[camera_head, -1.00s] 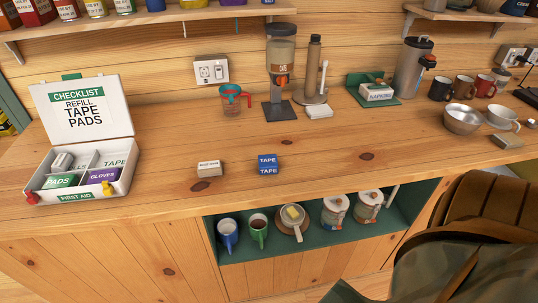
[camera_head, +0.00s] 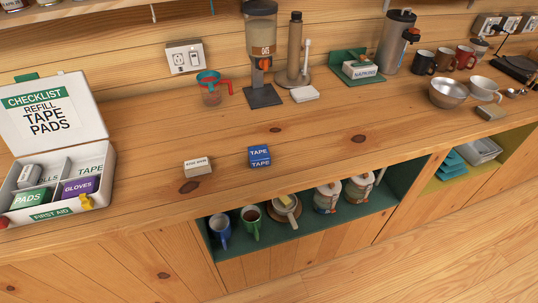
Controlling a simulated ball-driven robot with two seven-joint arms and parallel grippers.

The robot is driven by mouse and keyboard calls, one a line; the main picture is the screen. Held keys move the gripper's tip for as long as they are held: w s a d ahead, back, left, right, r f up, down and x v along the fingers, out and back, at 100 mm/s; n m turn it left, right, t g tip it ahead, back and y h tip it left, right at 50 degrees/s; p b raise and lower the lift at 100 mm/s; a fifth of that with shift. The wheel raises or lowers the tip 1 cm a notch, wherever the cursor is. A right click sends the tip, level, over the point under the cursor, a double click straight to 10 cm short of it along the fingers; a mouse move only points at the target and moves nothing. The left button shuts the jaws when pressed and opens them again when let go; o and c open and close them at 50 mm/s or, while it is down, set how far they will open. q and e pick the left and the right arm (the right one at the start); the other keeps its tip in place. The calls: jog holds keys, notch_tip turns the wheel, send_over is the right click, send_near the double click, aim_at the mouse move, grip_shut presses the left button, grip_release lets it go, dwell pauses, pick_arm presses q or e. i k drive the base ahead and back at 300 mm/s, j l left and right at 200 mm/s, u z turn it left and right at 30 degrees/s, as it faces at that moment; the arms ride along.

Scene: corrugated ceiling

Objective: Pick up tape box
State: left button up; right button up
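The blue tape box (camera_head: 260,156), with white "TAPE" lettering, sits on the wooden counter near its front edge. A smaller whitish box (camera_head: 198,166) with unreadable small lettering sits just to its left, apart from it. The open white first aid kit (camera_head: 98,199) stands at the left, with its lid up. Its compartment marked "TAPE" (camera_head: 91,170) looks empty. Pads, a roll and purple gloves lie in other compartments. Neither of my grippers is in view.
The counter (camera_head: 330,140) around the tape box is clear. A measuring cup (camera_head: 211,91) and a dispenser (camera_head: 262,50) stand behind it. Mugs and jars sit on the green shelf (camera_head: 290,228) below. A metal bowl (camera_head: 453,92) is at the right.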

aim_at(259, 156)
jog(key=u, duration=0.5)
jog(key=i+l+u, duration=0.1)
jog(key=l+u, duration=0.35)
jog(key=l, duration=0.2)
jog(key=l+u, duration=0.5)
jog(key=l, duration=0.15)
